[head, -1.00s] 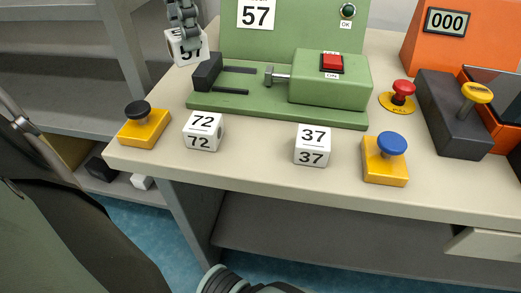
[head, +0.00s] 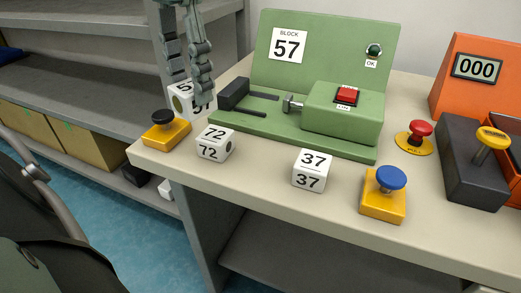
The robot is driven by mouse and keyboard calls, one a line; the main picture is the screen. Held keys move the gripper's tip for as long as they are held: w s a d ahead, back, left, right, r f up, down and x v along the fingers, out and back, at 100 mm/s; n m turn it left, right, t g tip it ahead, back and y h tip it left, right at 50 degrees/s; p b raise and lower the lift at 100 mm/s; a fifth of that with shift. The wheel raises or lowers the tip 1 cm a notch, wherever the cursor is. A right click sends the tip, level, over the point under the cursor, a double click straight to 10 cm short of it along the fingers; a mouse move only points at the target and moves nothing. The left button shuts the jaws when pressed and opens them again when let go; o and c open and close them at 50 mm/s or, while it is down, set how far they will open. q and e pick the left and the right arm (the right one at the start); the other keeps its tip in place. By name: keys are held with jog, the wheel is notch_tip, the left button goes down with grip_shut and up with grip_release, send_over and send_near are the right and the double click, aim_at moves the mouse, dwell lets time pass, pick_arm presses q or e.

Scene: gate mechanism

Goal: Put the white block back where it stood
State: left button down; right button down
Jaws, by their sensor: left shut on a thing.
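A white block marked 57 (head: 181,103) is in my left gripper (head: 189,92) at the table's back left corner. The fingers come down from above and are shut on it, covering part of its faces. It appears beside the left end of the green fixture (head: 284,125); whether it touches the table is hard to tell. White block 72 (head: 215,143) and white block 37 (head: 312,170) stand apart near the front edge. A sign reading "BLOCK 57" (head: 289,45) is on the fixture's upright panel. My right gripper is not in view.
A yellow box with a black knob (head: 166,130) is just in front of the held block. A yellow box with a blue knob (head: 384,194), a red mushroom button (head: 420,132) and a dark lever box (head: 470,160) are to the right. Bare tabletop (head: 262,172) lies between blocks 72 and 37.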

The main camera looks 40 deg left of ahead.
pick_arm(q)
jog(key=w+d+f, duration=0.1)
jog(key=d+f, duration=0.1)
jog(key=w+d+f, duration=0.2)
jog(key=d, duration=0.1)
jog(key=w+d+f, duration=0.2)
jog(key=d, duration=0.1)
jog(key=shift+d, duration=0.2)
jog(key=shift+f, duration=1.9)
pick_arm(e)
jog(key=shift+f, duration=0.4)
pick_arm(q)
jog(key=shift+f, duration=0.1)
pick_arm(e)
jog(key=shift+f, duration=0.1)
pick_arm(q)
jog(key=shift+f, duration=0.1)
jog(key=c, duration=0.9)
grip_release()
jog(key=shift+o, duration=0.2)
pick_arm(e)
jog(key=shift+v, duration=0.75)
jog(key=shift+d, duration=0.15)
